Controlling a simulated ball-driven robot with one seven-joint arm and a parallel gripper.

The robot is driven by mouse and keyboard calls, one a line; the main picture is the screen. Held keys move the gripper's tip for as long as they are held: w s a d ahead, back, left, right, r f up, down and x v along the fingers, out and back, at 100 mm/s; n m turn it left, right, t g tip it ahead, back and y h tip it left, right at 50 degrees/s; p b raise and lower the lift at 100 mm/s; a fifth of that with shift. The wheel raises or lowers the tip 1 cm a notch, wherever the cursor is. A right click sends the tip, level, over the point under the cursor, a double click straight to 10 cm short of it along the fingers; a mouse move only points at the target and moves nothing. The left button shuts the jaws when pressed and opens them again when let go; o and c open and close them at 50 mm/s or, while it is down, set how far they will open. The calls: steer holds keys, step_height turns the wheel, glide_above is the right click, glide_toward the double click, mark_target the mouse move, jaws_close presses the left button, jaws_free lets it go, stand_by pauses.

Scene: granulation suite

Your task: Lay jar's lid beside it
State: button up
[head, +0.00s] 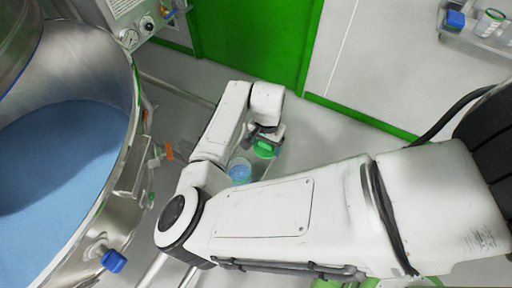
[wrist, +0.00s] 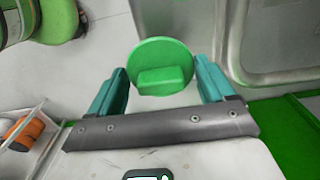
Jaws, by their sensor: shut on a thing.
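The jar (head: 240,171) is clear with blue contents. In the head view it stands open just left of and below my gripper (head: 266,138), partly hidden by my arm. The green lid (head: 264,150) is at my gripper, apart from the jar and to its right. In the wrist view the round lid (wrist: 160,53) with its raised block-shaped grip lies between the two teal fingers of my gripper (wrist: 162,82), which is shut on it. I cannot tell from these views whether the lid touches the surface below.
A large steel vessel (head: 128,150) with blue powder fills the left. Its valve with a blue cap (head: 113,261) sticks out low. A green door (head: 255,45) is behind. A shelf (head: 478,40) with containers is at upper right. An orange item (wrist: 22,130) shows in the wrist view.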

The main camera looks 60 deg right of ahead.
mark_target(257, 142)
steer(key=w+f, duration=0.1)
steer(key=f, duration=0.1)
steer(key=w+f, duration=0.2)
steer(key=shift+w+d, duration=0.15)
steer(key=shift+d, duration=0.05)
steer(key=shift+w+f, duration=0.1)
steer(key=shift+f, duration=1.6)
steer(key=o, duration=0.9)
steer(key=shift+f, duration=0.1)
